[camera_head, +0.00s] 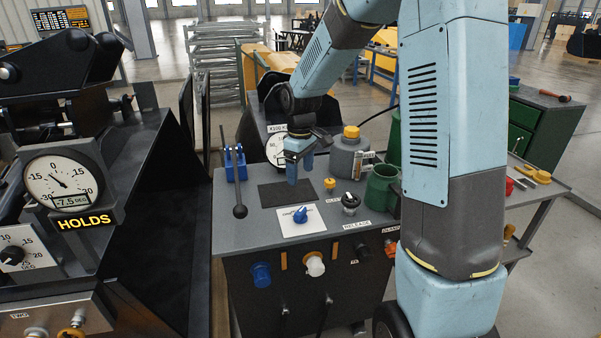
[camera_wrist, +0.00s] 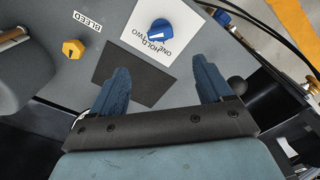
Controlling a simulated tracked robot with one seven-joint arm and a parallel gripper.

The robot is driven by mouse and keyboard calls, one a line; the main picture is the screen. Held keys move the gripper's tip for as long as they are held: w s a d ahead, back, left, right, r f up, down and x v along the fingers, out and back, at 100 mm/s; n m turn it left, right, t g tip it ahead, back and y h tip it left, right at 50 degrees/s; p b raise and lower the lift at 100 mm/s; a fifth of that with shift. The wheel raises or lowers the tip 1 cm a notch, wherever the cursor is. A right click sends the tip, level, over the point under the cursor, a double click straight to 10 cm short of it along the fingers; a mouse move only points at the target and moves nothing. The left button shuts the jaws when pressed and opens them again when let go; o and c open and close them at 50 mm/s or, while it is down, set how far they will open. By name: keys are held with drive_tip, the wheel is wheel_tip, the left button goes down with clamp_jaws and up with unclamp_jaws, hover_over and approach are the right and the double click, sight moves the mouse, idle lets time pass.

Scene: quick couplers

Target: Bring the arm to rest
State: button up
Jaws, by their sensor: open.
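My blue arm reaches in from the upper right of the head view. My gripper (camera_head: 300,166) hangs above the grey bench top (camera_head: 338,213), over a dark rectangular pad (camera_head: 270,194). In the wrist view its two blue fingers (camera_wrist: 160,92) stand wide apart with nothing between them. The pad (camera_wrist: 128,75) lies below and between the fingers. A blue knob (camera_wrist: 163,31) on a white card marked ONE, HOLD, TWO sits just beyond the fingertips; it also shows in the head view (camera_head: 300,214). The fingers appear clear of the bench top and the knob.
A black lever (camera_head: 239,185) stands left of the gripper. A yellow knob (camera_head: 329,184), a black knob (camera_head: 350,203), a green mug (camera_head: 381,187) and a grey yellow-capped canister (camera_head: 349,158) stand to the right. A gauge panel (camera_head: 62,182) reading HOLDS is far left.

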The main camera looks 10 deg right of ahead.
drive_tip(key=s+d+r+m+t, duration=0.2)
drive_tip(key=s+r, duration=0.4)
drive_tip(key=s, duration=0.3)
drive_tip(key=s+d+r+m+t, duration=0.1)
drive_tip(key=s+r+m, duration=0.3)
drive_tip(key=s, duration=0.6)
drive_tip(key=s+d+r+m+t, duration=0.2)
drive_tip(key=s+d+r+m, duration=0.1)
drive_tip(key=s+r, duration=0.5)
drive_tip(key=shift+s+d+r+t, duration=0.3)
drive_tip(key=shift+s+d, duration=0.2)
drive_tip(key=shift+s, duration=0.2)
